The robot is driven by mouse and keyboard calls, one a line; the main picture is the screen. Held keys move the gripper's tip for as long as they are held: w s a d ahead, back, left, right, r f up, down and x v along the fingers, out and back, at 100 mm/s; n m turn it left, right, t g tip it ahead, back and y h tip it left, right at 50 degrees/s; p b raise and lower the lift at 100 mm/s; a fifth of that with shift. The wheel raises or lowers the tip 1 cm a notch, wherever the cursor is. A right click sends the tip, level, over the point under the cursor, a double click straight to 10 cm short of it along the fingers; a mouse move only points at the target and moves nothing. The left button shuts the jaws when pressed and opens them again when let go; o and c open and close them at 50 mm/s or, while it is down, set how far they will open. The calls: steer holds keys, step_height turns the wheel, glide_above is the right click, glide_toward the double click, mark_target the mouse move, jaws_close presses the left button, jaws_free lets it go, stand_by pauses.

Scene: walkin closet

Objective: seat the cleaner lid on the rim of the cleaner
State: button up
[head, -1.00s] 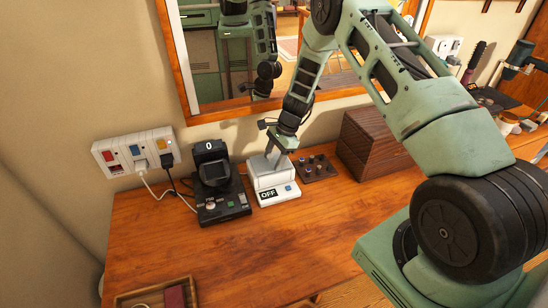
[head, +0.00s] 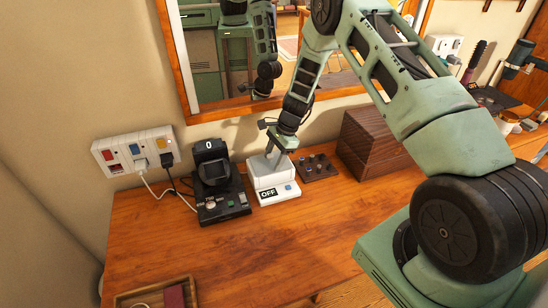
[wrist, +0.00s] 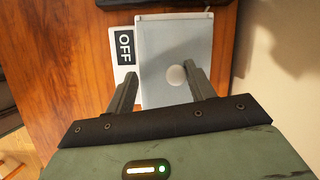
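The cleaner (head: 268,178) is a white box on a base with an OFF label and a blue button; it stands on the wooden counter against the wall. In the wrist view, its OFF label (wrist: 124,46) lies left of the lid. The cleaner lid (wrist: 160,40) is a pale grey rectangular panel with a round white knob, over the cleaner's top. My gripper (wrist: 161,70) points down at the lid with its fingers spread apart. The knob lies between them, closer to the right finger. In the head view my gripper (head: 274,153) is at the cleaner's top. The seam between lid and rim is too small to judge.
A black device (head: 218,185) with a 0 display stands just left of the cleaner. A dark tray (head: 318,167) with small parts and a brown wooden box (head: 372,145) stand to the right. A wall socket panel (head: 135,152) has cables.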

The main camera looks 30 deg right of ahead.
steer(key=o, duration=1.5)
steer(key=shift+o, duration=0.2)
steer(key=w+b+v, duration=0.1)
steer(key=b+v, duration=0.2)
steer(key=v, duration=1.4)
steer(key=shift+s+r+b, duration=0.25)
steer(key=shift+s+b, duration=0.05)
steer(key=shift+s, duration=0.1)
